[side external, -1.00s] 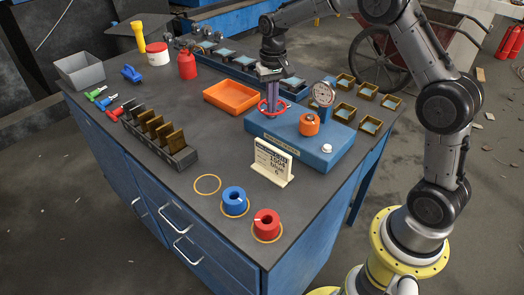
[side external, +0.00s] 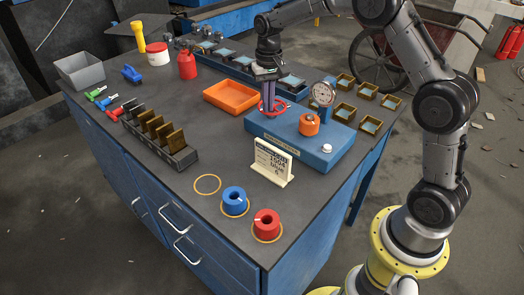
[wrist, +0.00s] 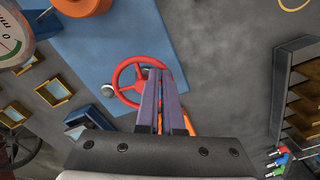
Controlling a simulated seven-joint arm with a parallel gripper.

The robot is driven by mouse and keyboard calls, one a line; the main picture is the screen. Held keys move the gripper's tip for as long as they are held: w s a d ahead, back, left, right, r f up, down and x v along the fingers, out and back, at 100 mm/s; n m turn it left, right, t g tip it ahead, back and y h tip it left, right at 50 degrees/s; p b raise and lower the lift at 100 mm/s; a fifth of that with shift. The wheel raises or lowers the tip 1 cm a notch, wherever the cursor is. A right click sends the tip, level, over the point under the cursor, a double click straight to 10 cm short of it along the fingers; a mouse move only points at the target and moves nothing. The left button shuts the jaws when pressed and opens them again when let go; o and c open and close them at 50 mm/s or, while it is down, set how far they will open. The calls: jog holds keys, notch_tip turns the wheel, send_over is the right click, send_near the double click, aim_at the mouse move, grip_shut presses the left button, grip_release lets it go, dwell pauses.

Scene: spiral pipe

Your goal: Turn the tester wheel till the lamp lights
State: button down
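The red tester wheel (side external: 279,107) stands on the blue base (side external: 316,153) at the right of the bench; its spokes and rim also show in the wrist view (wrist: 118,82). My gripper (side external: 268,108) points down at the wheel. In the wrist view my gripper's fingers (wrist: 157,74) are close together at the wheel's right rim and appear shut on it; the exact contact is hidden. A small white dome, seemingly the lamp (side external: 327,148), sits at the base's front right corner and looks unlit. A round gauge (side external: 322,94) stands behind an orange knob (side external: 309,125).
An orange tray (side external: 232,97) lies left of the base. A white sign (side external: 272,162) stands in front. Several small bins (side external: 345,113) lie at the right. A dark rack (side external: 160,140) is at the left.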

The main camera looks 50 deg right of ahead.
aim_at(282, 109)
jog(key=shift+r, duration=1.95)
jog(key=s+d+r, duration=0.1)
jog(key=d+r, duration=0.3)
jog(key=d, duration=0.2)
jog(key=shift+s+a+f, duration=0.1)
jog(key=shift+a+f, duration=0.05)
jog(key=shift+f, duration=1.45)
jog(key=shift+a+f, duration=0.1)
jog(key=shift+f, duration=1.45)
jog(key=shift+f, duration=0.8)
jog(key=shift+s+a, duration=0.2)
jog(key=shift+a, duration=0.1)
jog(key=shift+s+a, duration=0.15)
jog(key=shift+a, duration=0.05)
jog(key=shift+s+a+f, duration=0.15)
jog(key=shift+s+a, duration=0.05)
jog(key=shift+a, duration=0.35)
